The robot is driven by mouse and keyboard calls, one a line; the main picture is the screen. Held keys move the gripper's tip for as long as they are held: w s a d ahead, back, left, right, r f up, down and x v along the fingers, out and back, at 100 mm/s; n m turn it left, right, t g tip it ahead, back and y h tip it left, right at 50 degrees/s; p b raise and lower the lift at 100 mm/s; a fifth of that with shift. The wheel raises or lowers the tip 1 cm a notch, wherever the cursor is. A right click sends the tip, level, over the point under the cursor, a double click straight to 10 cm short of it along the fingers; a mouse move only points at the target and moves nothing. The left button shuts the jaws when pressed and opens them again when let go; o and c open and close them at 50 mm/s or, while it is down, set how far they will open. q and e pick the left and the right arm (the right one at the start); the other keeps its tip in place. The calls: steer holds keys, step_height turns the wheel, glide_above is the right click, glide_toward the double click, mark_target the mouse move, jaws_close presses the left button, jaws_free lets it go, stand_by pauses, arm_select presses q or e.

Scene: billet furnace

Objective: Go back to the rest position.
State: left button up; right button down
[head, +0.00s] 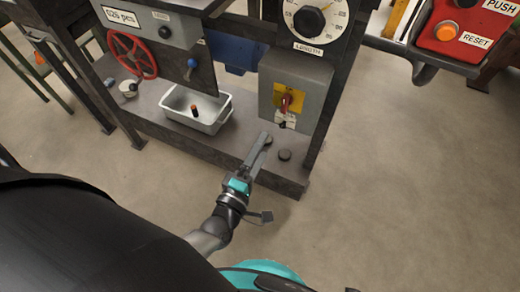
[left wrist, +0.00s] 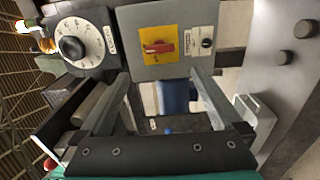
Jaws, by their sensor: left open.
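My left gripper (head: 262,144) reaches over the front part of the grey bench, below the grey switch box (head: 293,90). In the left wrist view its two fingers (left wrist: 158,78) stand wide apart with nothing held between them. The switch box, with a yellow plate and a red rotary switch (left wrist: 160,47), lies beyond the fingertips in that view. My right gripper does not show in either view.
The bench (head: 225,148) bears a white tray (head: 217,118) with a small dark, orange-topped piece and dark round knobs (head: 285,154). A red handwheel (head: 131,55), a LENGTH dial (head: 311,22) and a red RESET box (head: 452,35) stand around. Floor at right is clear.

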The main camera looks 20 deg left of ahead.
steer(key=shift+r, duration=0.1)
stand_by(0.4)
arm_select(q)
steer(key=s+f+m+g+h+p, duration=0.1)
steer(key=s+f+m+g+p, duration=0.8)
steer(key=s+f+m+p, duration=0.25)
steer(key=s+a+f+m+g+p, duration=0.1)
steer(key=s+m+g+p, duration=0.3)
steer(key=s, duration=0.6)
steer(key=s+a+m+g+y+p, duration=0.1)
steer(key=s+a+m+g+p, duration=0.2)
steer(key=s, duration=0.7)
steer(key=shift+a+f+m+g+y+p, duration=0.15)
steer(key=shift+f+m+g+y+p, duration=0.3)
steer(key=shift+m+p, duration=0.4)
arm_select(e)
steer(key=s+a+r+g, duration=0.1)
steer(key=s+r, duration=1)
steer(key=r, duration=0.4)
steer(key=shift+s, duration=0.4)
